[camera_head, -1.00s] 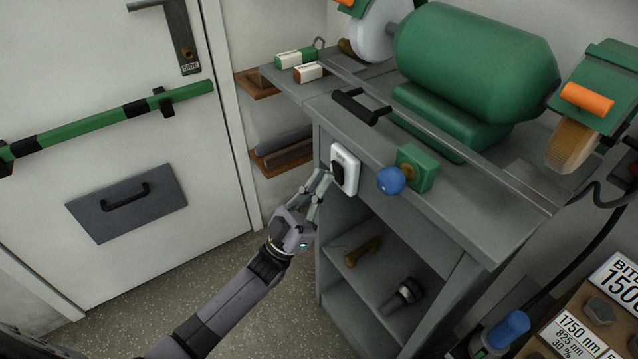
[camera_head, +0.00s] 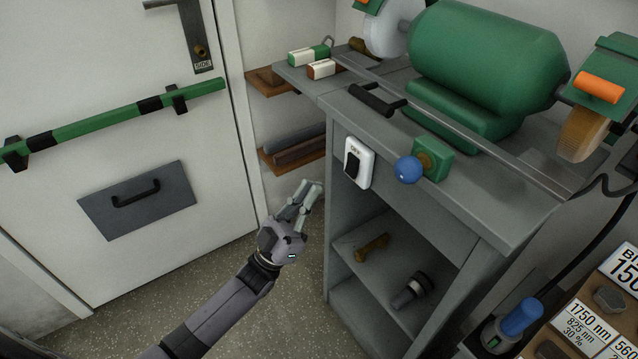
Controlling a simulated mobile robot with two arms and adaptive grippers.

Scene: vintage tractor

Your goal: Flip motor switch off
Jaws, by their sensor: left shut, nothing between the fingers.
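The motor switch (camera_head: 358,163) is a white plate with a black rocker on the front face of the grey workbench (camera_head: 425,208). The word OFF shows at the top of the plate. The black rocker lies toward the lower left of the plate. My left gripper (camera_head: 312,186) is shut and empty, to the left of the switch and a little below it, with a visible gap between them. The green grinder motor (camera_head: 490,55) sits on top of the bench. My right gripper is not in view.
A blue ball knob (camera_head: 408,170) on a green box (camera_head: 433,158) sticks out right of the switch. A black handle (camera_head: 371,101) lies above it. Shelves below hold a brown tool (camera_head: 372,248) and a flashlight (camera_head: 411,290). A white door (camera_head: 90,80) stands at left.

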